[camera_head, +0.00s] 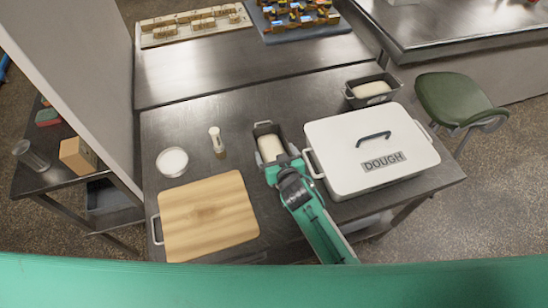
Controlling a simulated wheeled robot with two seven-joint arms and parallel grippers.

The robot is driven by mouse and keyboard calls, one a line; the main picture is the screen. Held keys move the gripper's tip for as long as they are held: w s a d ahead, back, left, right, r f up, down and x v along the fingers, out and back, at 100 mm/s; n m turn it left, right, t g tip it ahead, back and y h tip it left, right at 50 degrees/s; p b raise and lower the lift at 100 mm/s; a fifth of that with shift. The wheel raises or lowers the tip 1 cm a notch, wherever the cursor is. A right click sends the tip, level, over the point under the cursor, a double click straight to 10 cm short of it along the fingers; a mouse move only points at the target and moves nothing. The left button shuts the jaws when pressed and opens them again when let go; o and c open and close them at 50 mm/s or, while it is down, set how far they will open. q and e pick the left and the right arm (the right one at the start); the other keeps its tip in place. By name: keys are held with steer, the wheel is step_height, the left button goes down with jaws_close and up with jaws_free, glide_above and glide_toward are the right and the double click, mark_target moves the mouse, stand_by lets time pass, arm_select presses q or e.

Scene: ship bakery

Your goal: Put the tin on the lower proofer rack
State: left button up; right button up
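A dark tin (257,129) with pale dough in it stands on the dark worktop, left of the white DOUGH box. My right gripper (283,167) is at the tin's near end, its arm coming in from the lower right. It covers the tin's near edge, so I cannot tell whether its fingers are closed on the tin. A second dark tin (392,95) with dough stands behind the DOUGH box. I cannot make out the lower proofer rack. My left gripper is out of view.
The white DOUGH box (347,135) is close on the right. A wooden board (208,216), a white round dish (172,161) and a small pale upright item (216,140) are on the left. A grey panel (85,75) rises beyond the worktop's left edge. A green stool (452,97) stands right.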

steer(key=c, duration=0.7)
steer(key=shift+r, duration=0.1)
steer(key=shift+c, duration=0.9)
